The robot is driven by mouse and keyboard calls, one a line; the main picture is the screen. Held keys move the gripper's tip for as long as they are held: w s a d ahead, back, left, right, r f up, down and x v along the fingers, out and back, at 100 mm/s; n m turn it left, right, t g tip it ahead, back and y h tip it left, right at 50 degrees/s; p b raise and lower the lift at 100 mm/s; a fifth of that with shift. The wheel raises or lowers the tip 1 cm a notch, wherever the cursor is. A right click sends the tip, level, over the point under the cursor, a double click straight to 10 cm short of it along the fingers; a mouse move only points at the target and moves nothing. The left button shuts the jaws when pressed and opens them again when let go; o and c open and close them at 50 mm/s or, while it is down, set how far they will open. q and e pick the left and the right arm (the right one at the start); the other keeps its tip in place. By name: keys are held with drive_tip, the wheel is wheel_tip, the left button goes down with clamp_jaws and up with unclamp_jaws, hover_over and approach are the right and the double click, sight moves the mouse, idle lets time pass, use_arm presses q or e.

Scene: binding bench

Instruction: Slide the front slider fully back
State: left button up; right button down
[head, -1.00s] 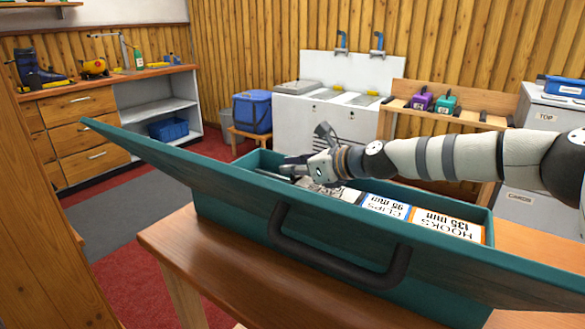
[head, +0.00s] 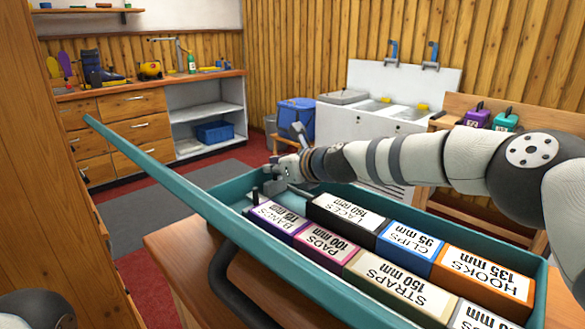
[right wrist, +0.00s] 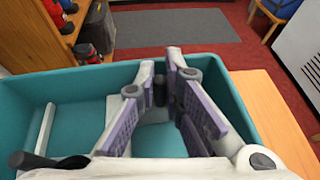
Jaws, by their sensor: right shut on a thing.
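An open teal case (head: 215,187) lies on a wooden table, with two rows of labelled boxes inside. A small dark slider knob (head: 255,196) stands upright in the near row, beyond the purple BANDS box; a dark knob also shows at lower left in the right wrist view (right wrist: 35,161). My right gripper (head: 285,168) is at the far-left end of the case, over the far row. In the right wrist view its fingers (right wrist: 160,95) are shut around a dark upright post (right wrist: 159,90). The near knob is apart from the fingers. My left gripper is out of view.
The LACES box (head: 345,220) stands in the far row, beside CLIPS (head: 408,246) and HOOKS (head: 485,280). The case's far-left end is bare.

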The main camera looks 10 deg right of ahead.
drive_tip(key=shift+a, duration=0.1)
drive_tip(key=c, duration=1.7)
unclamp_jaws()
drive_tip(key=shift+a, duration=0.1)
drive_tip(key=shift+s+d+r, duration=0.2)
drive_tip(key=shift+s+d, duration=0.1)
drive_tip(key=shift+s, duration=0.1)
drive_tip(key=v, duration=1.1)
